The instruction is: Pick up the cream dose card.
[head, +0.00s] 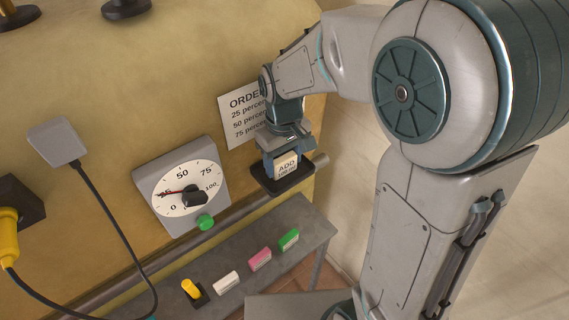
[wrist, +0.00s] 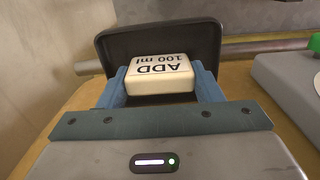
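The cream dose card (wrist: 160,75), a small block marked "ADD 100 ml", lies in front of a dark tray-like holder (wrist: 207,45) in the wrist view. It also shows in the head view (head: 286,166), just above the dark holder (head: 283,183) at the boiler's right corner. My gripper (wrist: 160,84) has one blue finger on each side of the card. Both fingers appear to touch its sides, with no clear gap. In the head view my gripper (head: 285,158) points down at the holder. The card's underside is hidden, so I cannot tell whether it rests on the holder.
A dial gauge (head: 183,188) with a green knob (head: 205,222) is left of the holder. A rail (head: 240,213) runs along the boiler. An order notice (head: 237,120) is behind my gripper. A cable hangs at left.

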